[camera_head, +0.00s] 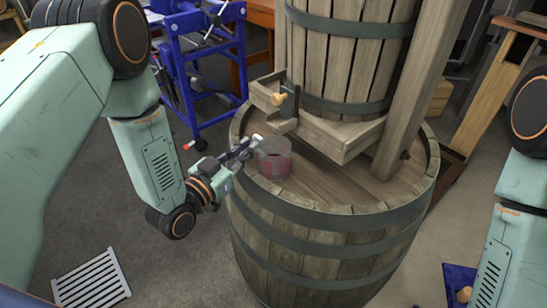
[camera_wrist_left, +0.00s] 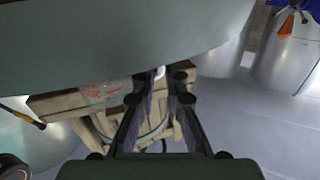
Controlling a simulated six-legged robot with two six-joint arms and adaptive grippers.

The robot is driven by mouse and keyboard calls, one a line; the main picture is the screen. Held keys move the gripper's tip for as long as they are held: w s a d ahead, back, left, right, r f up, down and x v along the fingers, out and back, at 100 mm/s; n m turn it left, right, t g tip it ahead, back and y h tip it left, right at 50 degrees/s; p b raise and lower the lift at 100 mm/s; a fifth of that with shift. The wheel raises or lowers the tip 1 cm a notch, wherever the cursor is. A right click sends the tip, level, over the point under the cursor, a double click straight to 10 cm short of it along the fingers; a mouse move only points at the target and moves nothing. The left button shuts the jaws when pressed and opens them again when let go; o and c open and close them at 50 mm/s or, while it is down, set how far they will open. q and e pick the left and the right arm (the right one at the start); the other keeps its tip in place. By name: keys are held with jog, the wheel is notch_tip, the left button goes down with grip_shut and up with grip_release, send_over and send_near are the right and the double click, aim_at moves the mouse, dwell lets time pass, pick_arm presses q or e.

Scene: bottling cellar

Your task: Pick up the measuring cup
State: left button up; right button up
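The measuring cup (camera_head: 275,160) is clear with a reddish lower part and stands on the near left of the wooden barrel top. In the left wrist view the cup (camera_wrist_left: 103,93), with red markings, shows left of the fingers, partly behind one fingertip. My left gripper (camera_head: 248,147) is at the cup's left side, close to it. In the left wrist view the fingers (camera_wrist_left: 160,80) stand apart with a gap between them. A small pale piece shows near the tips; I cannot tell whether it is the cup's handle. My right gripper is out of view.
The barrel (camera_head: 330,232) has a raised rim around its top. A wooden press (camera_head: 345,50) with a spout and a slanted post stands behind the cup. A blue metal frame (camera_head: 205,75) is at the back left. A white slatted grate (camera_head: 91,280) lies on the floor.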

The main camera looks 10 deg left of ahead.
aim_at(255, 137)
pick_arm(q)
jog(key=w, duration=0.3)
jog(key=shift+d+f, duration=0.4)
jog(key=shift+w+d, duration=0.2)
jog(key=shift+w, duration=0.15)
jog(key=shift+s+d+r, duration=0.1)
jog(key=shift+d+r, duration=0.1)
jog(key=shift+r, duration=0.05)
jog(key=shift+w+a+f, duration=0.15)
jog(key=shift+w+f, duration=0.05)
grip_shut()
jog(key=shift+s+r, duration=0.15)
